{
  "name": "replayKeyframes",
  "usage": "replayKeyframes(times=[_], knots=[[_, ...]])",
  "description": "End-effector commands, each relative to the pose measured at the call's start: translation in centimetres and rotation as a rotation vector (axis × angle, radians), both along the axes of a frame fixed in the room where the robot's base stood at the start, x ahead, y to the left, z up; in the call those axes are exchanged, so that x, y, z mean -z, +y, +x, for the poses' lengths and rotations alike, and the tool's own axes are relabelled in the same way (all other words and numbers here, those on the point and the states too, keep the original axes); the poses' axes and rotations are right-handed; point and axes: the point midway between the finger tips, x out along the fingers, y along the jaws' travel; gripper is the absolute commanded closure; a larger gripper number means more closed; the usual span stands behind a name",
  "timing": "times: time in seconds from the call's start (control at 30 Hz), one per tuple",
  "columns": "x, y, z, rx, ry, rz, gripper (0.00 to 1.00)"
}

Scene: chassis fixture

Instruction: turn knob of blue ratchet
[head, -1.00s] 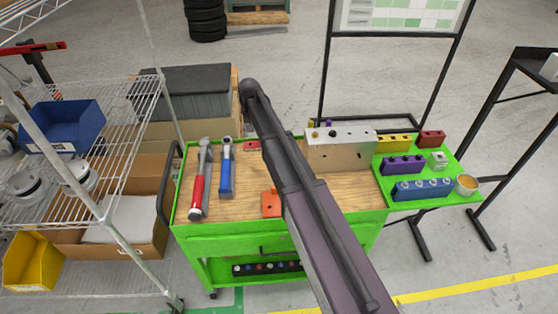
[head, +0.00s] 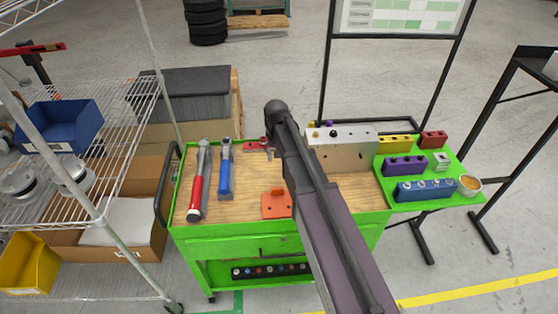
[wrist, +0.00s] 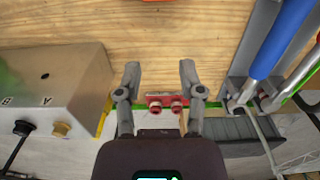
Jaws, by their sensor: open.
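The blue ratchet (head: 225,175) lies on the wooden top of the green cart, its blue handle towards the near edge and its metal head at the far end. In the wrist view its blue handle (wrist: 284,38) is at the upper right. The knob cannot be made out clearly. My gripper (wrist: 160,72) is open and empty in the wrist view, to the left of the ratchet and apart from it. In the head view my arm hides most of the gripper.
A red-handled tool (head: 198,185) lies left of the ratchet. A red block (wrist: 154,100) with two red knobs shows between my fingers. An orange piece (head: 275,205) lies nearer the front. A metal box (head: 345,152) stands to the right. Bare wood lies between.

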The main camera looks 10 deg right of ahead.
Motion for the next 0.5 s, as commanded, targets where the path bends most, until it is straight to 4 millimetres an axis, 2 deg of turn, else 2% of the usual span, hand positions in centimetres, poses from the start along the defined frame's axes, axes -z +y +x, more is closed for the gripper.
replayKeyframes(times=[0.2, 0.5], knots=[[0.30, -0.71, -1.34, -0.002, 0.000, 0.000, 0.50], [0.30, -0.83, -1.46, -0.002, 0.000, 0.000, 0.50]])
